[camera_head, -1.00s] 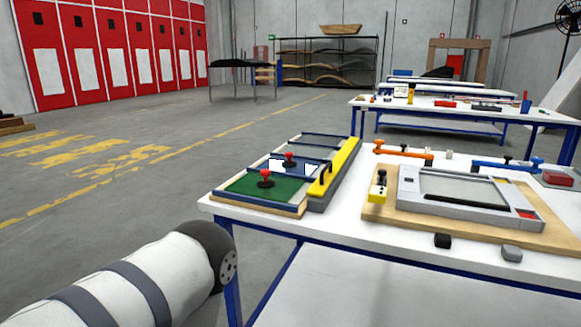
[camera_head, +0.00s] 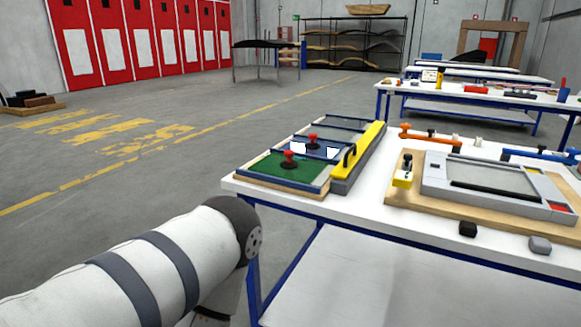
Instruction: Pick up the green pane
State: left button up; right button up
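The green pane (camera_head: 276,176) lies flat in the nearest section of a wooden-edged rack at the left end of the white table (camera_head: 358,221). A red-topped knob (camera_head: 289,159) stands on the pane. Behind it lies a blue-framed pane (camera_head: 328,150) with its own red knob (camera_head: 313,139). One white and grey arm of mine comes in at the lower left, in front of the table's left corner. Neither gripper is in view.
A yellow bar with a black handle (camera_head: 359,155) runs along the rack's right side. To its right, a grey frame (camera_head: 492,185) sits on a wooden board (camera_head: 410,206) with a yellow clamp (camera_head: 402,176). Black (camera_head: 467,229) and grey (camera_head: 540,244) blocks lie near the front edge. Floor at left is open.

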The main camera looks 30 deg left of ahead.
aim_at(286, 165)
jog(key=j+z, duration=0.25)
jog(key=j, duration=0.15)
jog(key=j+z, duration=0.25)
jog(key=j, duration=0.2)
jog(key=j+z, duration=0.3)
jog(key=k+j+z, duration=0.25)
jog(key=j, duration=0.25)
jog(key=j+z, duration=0.25)
jog(key=j, duration=0.15)
jog(key=k+j+z, duration=0.25)
jog(key=j, duration=0.15)
jog(key=i, duration=0.1)
